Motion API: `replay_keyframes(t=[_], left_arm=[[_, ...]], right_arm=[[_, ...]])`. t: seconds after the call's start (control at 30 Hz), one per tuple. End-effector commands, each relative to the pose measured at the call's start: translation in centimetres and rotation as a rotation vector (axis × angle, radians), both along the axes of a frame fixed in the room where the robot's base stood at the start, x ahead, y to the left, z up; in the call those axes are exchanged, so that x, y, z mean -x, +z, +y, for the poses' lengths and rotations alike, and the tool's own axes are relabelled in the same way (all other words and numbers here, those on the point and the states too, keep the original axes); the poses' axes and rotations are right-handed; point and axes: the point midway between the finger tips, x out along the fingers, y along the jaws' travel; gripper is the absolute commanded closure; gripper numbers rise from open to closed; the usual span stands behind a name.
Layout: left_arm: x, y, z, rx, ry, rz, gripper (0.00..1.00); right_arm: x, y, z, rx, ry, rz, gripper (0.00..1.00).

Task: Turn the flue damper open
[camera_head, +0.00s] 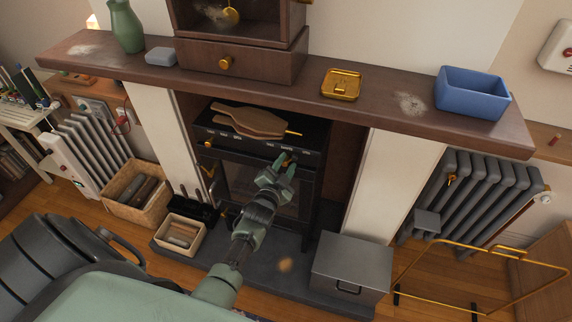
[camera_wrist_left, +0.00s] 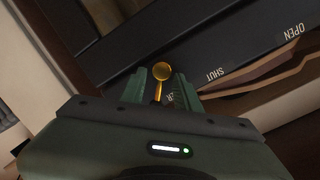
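The dark stove (camera_head: 262,185) stands in the fireplace, with small white labels along its upper front. A brass knob on a thin stem, seemingly the damper lever (camera_wrist_left: 162,71), shows in the left wrist view. Printed SHUT and OPEN marks are on the dark panel beside it, upside down in that view. My left gripper (camera_head: 284,163) is at the right part of the stove's upper front. In the left wrist view its two fingers (camera_wrist_left: 160,88) stand apart, one on each side of the stem, with gaps visible. In the head view the fingers largely hide the lever. My right gripper is not in view.
Wooden bellows (camera_head: 247,121) lie on the stove top, close to the left gripper. Another brass knob (camera_head: 208,144) is at the stove's left. The mantel (camera_head: 390,97) overhangs above. A grey metal box (camera_head: 350,268) sits on the hearth at right, a wooden box (camera_head: 182,234) at left.

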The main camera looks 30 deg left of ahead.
Motion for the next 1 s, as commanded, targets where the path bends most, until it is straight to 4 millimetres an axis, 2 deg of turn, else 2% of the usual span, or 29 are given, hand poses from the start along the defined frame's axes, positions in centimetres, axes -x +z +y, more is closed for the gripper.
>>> replay_keyframes(t=[0.17, 0.4, 0.5, 0.67, 1.0], left_arm=[[1.7, 0.1, -0.4, 0.0, 0.0, 0.003, 0.68], [5.7, 0.6, -1.3, 0.001, 0.0, 0.003, 0.68], [6.8, 0.8, -1.5, 0.001, 0.0, 0.003, 0.68], [7.6, 1.0, -1.7, 0.0, 0.0, 0.001, 0.68], [7.5, 1.0, -1.7, 0.0, 0.0, 0.001, 0.68]], right_arm=[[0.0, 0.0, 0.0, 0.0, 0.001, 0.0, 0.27], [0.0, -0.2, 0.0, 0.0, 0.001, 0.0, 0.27], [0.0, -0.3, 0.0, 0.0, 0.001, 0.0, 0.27], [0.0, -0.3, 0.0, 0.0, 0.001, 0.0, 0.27], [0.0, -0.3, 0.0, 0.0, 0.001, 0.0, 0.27]])
